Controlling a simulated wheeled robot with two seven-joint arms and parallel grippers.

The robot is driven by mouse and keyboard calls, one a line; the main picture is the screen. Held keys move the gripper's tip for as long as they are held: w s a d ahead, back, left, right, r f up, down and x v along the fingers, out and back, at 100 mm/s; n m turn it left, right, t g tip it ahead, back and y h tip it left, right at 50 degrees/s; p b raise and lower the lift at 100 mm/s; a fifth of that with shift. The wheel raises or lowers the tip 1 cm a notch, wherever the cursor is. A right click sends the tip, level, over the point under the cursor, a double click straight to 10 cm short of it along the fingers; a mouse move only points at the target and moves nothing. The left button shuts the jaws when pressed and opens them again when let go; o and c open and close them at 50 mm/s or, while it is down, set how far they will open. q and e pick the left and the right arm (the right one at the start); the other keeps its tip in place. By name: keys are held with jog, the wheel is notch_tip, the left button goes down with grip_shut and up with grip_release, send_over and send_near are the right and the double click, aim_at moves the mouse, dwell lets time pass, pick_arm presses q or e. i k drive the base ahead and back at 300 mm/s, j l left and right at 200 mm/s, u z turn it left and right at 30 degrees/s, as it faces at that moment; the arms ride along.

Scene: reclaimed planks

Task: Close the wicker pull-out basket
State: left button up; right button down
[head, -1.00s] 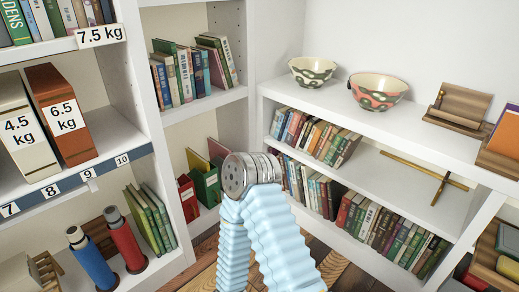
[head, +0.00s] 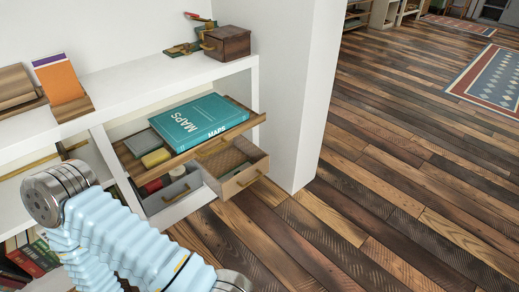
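The wicker pull-out basket (head: 234,185) stands pulled out from the low white shelf unit, at the shelf's right end. Its woven inside shows, and a brass handle (head: 250,179) is on its front. A wooden pull-out tray (head: 258,120) with a large teal MAPS book (head: 199,122) sticks out above it and covers part of it. Some dark content in the basket is too small to tell. One of my arms, pale blue with a metal joint, crosses the lower left. Neither gripper is in view.
A grey drawer (head: 172,196) with small items is left of the basket, also out. A wooden box (head: 226,43) stands on the shelf top. A white wall end (head: 300,110) is close on the right. Plank floor (head: 400,170) is open beyond, with a patterned rug (head: 492,80).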

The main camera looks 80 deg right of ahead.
aim_at(239, 149)
jog(key=z, duration=2.25)
